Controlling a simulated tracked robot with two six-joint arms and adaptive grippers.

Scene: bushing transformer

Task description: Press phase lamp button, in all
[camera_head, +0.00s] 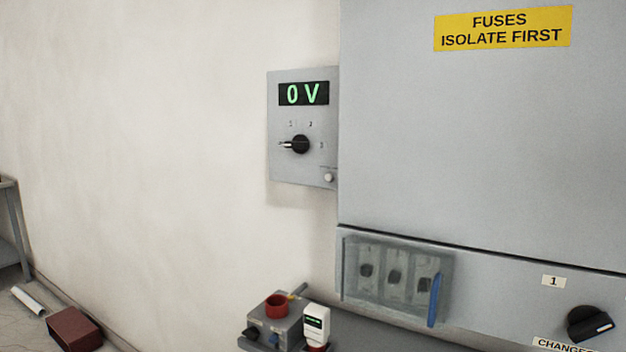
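A grey wall panel (300,172) hangs left of the large cabinet. Its display (304,93) reads "0 V" in green. Below it is a black rotary knob (299,144) with its pointer to the left, among small position marks; "2" and "3" are readable. A small round whitish button (328,177) sits at the panel's lower right, under a tiny label too small to read. I cannot tell whether this is the phase lamp button. Neither of my grippers shows in the head view.
The large grey cabinet (470,140) fills the right, with a yellow fuse sign (503,28), a clear-covered fuse box (375,290) with a blue handle (434,300), and a black changer knob (590,324). A grey device (275,327) with a red ring stands below. A dark red block (75,329) lies lower left.

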